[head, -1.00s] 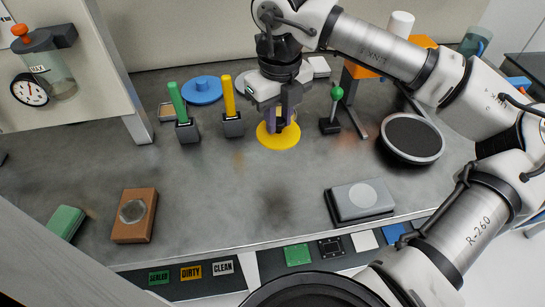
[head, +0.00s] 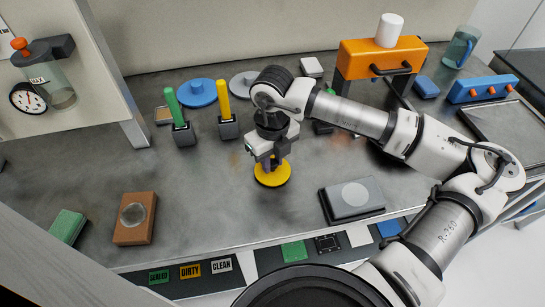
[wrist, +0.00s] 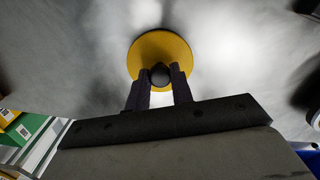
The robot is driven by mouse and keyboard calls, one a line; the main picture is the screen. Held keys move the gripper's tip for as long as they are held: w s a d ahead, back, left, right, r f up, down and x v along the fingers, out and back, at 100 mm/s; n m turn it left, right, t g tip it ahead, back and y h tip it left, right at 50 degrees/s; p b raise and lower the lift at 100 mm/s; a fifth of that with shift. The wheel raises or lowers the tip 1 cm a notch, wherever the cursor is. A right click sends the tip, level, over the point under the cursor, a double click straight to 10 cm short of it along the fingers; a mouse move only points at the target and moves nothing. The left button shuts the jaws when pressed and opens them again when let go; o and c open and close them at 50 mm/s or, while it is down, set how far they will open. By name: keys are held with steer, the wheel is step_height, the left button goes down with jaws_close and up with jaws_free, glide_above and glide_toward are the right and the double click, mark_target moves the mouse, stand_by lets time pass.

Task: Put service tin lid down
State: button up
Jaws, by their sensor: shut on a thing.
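The lid is a yellow disc (head: 272,176) with a dark round knob on top, in the middle of the head view. It also shows in the wrist view as a yellow disc (wrist: 160,45) with the knob (wrist: 160,75) between the fingers. My gripper (head: 271,162) points down and is shut on this knob; both fingers (wrist: 160,72) flank it in the wrist view. The lid looks level and is over the clear middle of the grey bench. I cannot tell whether its underside touches the bench.
Behind stand a green-handled tool (head: 178,115), a yellow-handled tool (head: 226,108), a blue lid (head: 197,93) and a grey lid (head: 243,82). A grey box (head: 352,203) stands right, a brown block (head: 134,219) left. Bare bench (head: 205,190) lies between. My arm hides part of the right side.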

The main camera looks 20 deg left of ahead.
mark_target(272, 162)
steer(key=shift+f, duration=0.2)
steer(key=o, duration=1)
steer(key=shift+r, duration=0.1)
step_height(272, 162, up, 12)
steer(key=shift+r+b, duration=0.15)
steer(key=shift+b, duration=0.95)
